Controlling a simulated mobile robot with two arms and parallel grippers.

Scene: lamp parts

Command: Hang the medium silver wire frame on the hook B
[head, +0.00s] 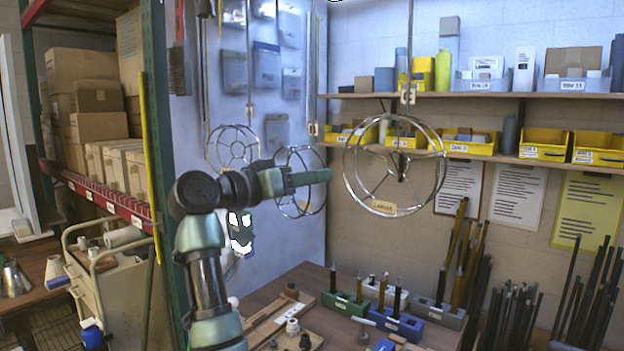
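Three round silver wire frames hang in the head view. The biggest (348,178), at right, has a tan tag that seems to read "LARGE". A smaller one (210,150) is at left, against the blue-grey panel. A middle one (281,199) is between them, partly hidden by my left gripper (322,176), which crosses in front of it and points right. I cannot tell whether the gripper touches it or whether its fingers are shut. Labelled hanging rods end near a tag (313,129) and another tag (408,97); their letters are unreadable. My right gripper is out of view.
A wooden bench (440,334) with colored tool blocks stands below. Shelves with yellow bins (543,146) line the back wall at right. A green-posted rack (155,120) with boxes stands at left. Dark rods (590,290) stand at lower right.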

